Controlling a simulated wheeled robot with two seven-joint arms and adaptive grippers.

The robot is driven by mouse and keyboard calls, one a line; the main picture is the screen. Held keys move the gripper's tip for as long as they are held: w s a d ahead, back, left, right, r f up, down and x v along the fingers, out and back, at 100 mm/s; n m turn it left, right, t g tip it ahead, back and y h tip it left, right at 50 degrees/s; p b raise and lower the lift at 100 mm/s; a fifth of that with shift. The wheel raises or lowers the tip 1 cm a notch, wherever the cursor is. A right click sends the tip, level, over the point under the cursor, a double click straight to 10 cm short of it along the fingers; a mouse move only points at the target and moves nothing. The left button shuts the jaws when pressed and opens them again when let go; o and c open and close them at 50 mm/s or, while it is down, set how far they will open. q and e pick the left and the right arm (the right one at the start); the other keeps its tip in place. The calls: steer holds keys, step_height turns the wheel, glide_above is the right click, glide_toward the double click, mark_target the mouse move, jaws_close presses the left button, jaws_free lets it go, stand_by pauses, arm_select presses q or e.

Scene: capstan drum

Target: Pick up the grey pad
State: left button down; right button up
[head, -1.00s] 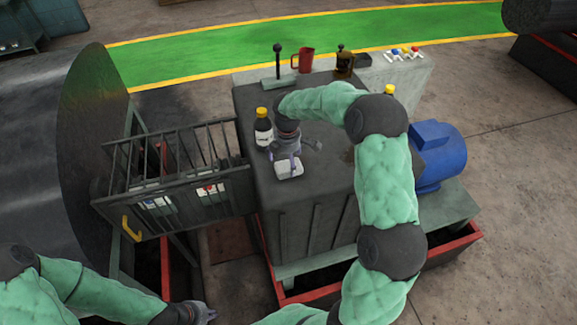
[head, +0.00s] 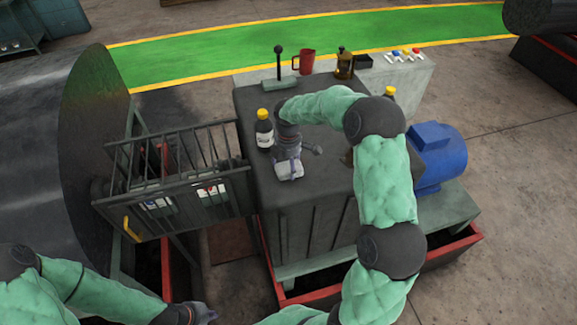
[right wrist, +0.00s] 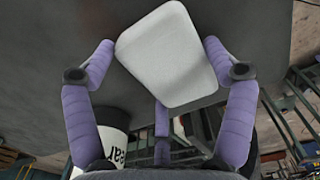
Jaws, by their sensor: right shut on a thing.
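The grey pad (head: 289,171), a pale rounded block, is at the front edge of the dark housing top (head: 325,155). My right gripper (head: 288,160) is shut on it from above. In the right wrist view, the pad (right wrist: 170,55) sits between the purple fingers of the right gripper (right wrist: 160,70), with fingers touching both sides. I cannot tell whether the pad is clear of the housing. My left gripper (head: 203,314) is low at the bottom of the head view, away from the pad, its fingers too small to read.
A yellow-capped bottle (head: 264,131) stands just left of my right gripper. Behind are a lever (head: 278,65), a red mug (head: 304,62) and a brass pot (head: 344,64). A railed cage (head: 170,180) adjoins the housing's left. A blue motor (head: 440,155) is at right.

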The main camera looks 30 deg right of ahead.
mark_target(288, 164)
steer(key=shift+r, duration=0.55)
step_height(288, 164, up, 2)
steer(key=shift+a+r+b, duration=0.1)
steer(key=shift+b, duration=0.6)
steer(key=s+a+r+b, duration=0.3)
steer(key=s+a+r, duration=0.4)
steer(key=s, duration=0.5)
step_height(288, 164, up, 3)
steer(key=shift+f, duration=0.15)
steer(key=shift+o, duration=0.6)
steer(key=shift+w, duration=0.1)
